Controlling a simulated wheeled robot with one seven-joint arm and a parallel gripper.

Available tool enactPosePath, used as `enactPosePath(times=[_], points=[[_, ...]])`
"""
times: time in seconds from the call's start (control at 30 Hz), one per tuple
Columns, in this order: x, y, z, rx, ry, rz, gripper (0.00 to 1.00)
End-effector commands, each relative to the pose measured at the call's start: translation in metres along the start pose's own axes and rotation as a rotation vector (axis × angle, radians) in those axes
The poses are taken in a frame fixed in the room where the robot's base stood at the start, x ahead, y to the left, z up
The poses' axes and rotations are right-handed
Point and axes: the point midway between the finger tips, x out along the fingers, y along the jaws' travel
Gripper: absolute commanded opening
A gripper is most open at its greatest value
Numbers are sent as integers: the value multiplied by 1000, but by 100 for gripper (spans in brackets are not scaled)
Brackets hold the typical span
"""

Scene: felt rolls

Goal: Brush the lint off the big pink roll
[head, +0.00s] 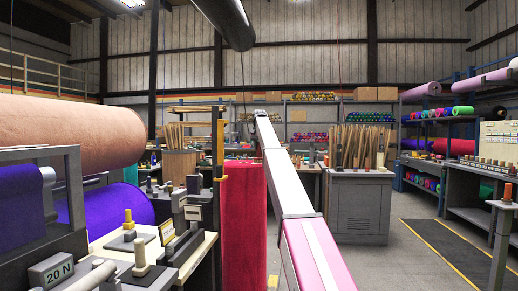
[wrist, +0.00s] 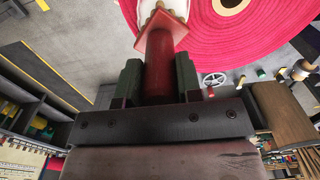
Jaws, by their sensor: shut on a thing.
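The big pink roll (wrist: 265,50) fills the top right of the wrist view, seen end-on with wound layers and a pale core. In the head view a crimson felt surface (head: 243,215), probably the same roll, shows just left of my arm. My gripper (wrist: 158,82) is shut on the red handle (wrist: 159,62) of a tool, likely the brush, between its dark green fingers. A red plate and a pale part (wrist: 165,8) show at the tool's far end, cut off by the frame. They overlap the roll's edge in the picture; contact cannot be told. No lint is discernible.
A peach roll (head: 70,138) and a purple roll (head: 115,208) lie on racks at left, beside a cluttered workbench (head: 150,250). A grey cabinet (head: 358,208) stands right of my arm. Open floor (head: 415,255) lies at the right.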

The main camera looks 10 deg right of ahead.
Motion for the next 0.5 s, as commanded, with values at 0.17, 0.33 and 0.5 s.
enactPosePath(times=[0.17,0.33,0.5], points=[[0,-4,4,-1,0,0,9],[1,-11,11,-1,0,0,9],[1,-18,18,-1,0,0,9]])
